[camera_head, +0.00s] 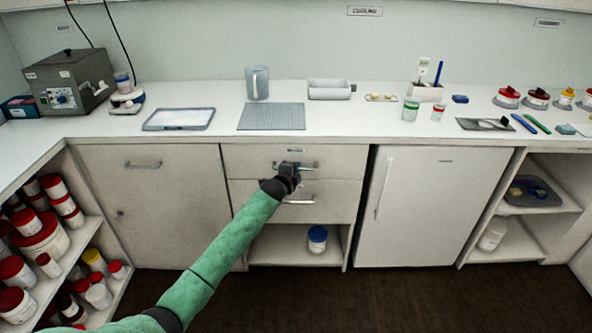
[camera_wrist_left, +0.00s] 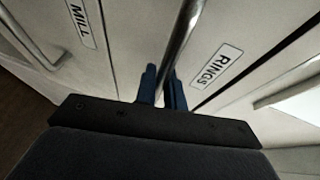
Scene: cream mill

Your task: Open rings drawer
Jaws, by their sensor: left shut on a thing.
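The rings drawer (camera_head: 240,160) is the upper of two drawers under the counter in the head view. Its front looks flush with the cabinet. My left gripper (camera_head: 288,169) is at its bar handle (camera_head: 311,166). In the left wrist view the blue fingers of my left gripper (camera_wrist_left: 162,88) are shut around the metal handle bar (camera_wrist_left: 181,32). The "RINGS" label (camera_wrist_left: 216,66) shows to the right of the bar. My right gripper is in neither view.
A lower drawer (camera_head: 240,193) with its own handle sits below; its "MILL" label (camera_wrist_left: 81,22) shows in the wrist view. A cabinet door (camera_head: 150,205) is left, a white fridge-like door (camera_head: 430,205) right. A blue-lidded jar (camera_head: 317,240) stands on the open shelf underneath.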

